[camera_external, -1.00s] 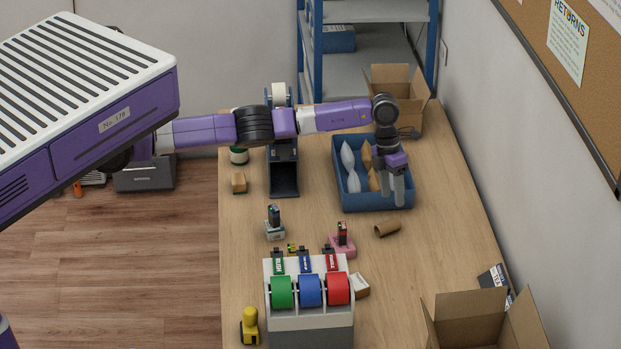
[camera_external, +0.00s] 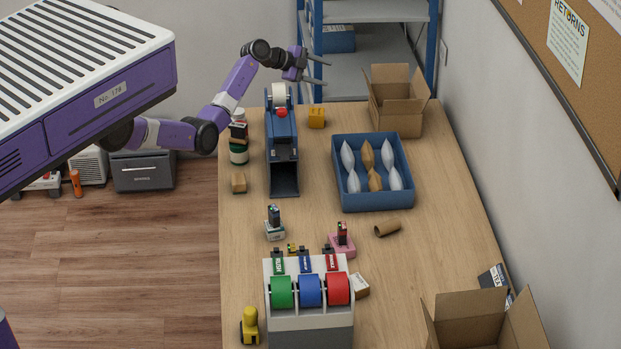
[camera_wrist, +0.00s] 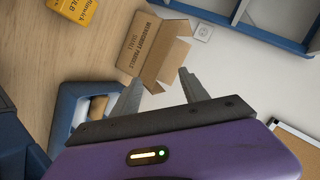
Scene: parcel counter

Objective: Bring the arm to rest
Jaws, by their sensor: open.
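My gripper (camera_external: 322,71) is raised at the far end of the counter, above and behind the tape dispenser (camera_external: 283,150), with its fingers pointing right toward the blue shelf. It is open and empty. My arm is folded up from the left, clear of the counter top. In the wrist view the two grey fingers of my gripper (camera_wrist: 160,92) are spread apart, with an open cardboard box (camera_wrist: 156,50) beyond them.
A blue tray (camera_external: 374,205) holds several white and brown paper-wrapped pieces. Cardboard boxes stand at the back right (camera_external: 397,105) and front right (camera_external: 468,325). A three-roll dispenser (camera_external: 310,320) stands in front. A blue shelf (camera_external: 318,60) rises close to my gripper.

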